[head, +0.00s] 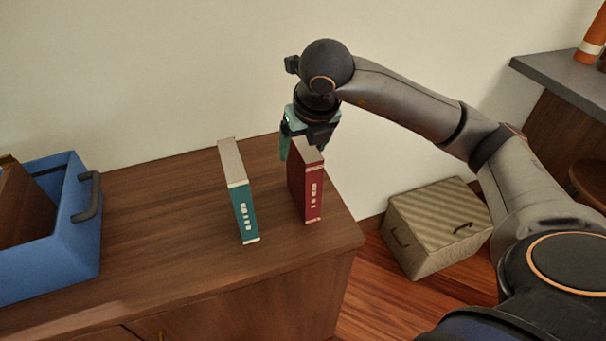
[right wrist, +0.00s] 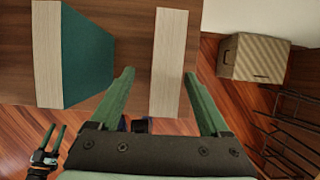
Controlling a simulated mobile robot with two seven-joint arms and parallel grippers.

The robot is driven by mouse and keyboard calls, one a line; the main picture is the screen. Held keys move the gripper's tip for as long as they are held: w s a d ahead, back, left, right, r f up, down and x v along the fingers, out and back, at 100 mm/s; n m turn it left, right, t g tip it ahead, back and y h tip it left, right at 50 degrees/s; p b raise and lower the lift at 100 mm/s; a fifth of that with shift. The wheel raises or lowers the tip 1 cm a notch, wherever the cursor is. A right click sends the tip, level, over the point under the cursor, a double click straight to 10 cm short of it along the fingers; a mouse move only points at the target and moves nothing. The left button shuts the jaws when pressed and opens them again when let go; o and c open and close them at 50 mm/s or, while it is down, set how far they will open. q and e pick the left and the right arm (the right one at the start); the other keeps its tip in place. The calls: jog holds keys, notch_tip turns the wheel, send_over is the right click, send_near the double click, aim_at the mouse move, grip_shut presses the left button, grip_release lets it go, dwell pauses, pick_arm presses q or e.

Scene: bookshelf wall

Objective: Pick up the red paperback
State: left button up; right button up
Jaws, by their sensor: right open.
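The red paperback (head: 311,190) stands upright near the right end of the wooden cabinet top, its spine facing me. My right gripper (head: 302,145) is over its far upper part, pointing down, with open jaws. In the right wrist view, the book's pale page edge (right wrist: 168,60) lies between the two spread green fingers of my right gripper (right wrist: 159,74); I cannot tell whether either finger touches it. My left gripper (right wrist: 52,135) shows small at the lower left of the right wrist view, its fingers apart and empty.
A teal book (head: 242,205) stands upright left of the red one, with a gap between; it also shows in the right wrist view (right wrist: 85,55). A blue bin (head: 45,255) sits at the left. A striped box (head: 437,225) is on the floor at right.

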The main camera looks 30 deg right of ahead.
jog(key=x, duration=0.5)
jog(key=shift+s+d, duration=0.1)
jog(key=shift+d, duration=0.3)
jog(key=shift+w+f, duration=0.2)
jog(key=shift+f, duration=0.2)
grip_shut()
jog(key=shift+r, duration=0.15)
dwell(0.6)
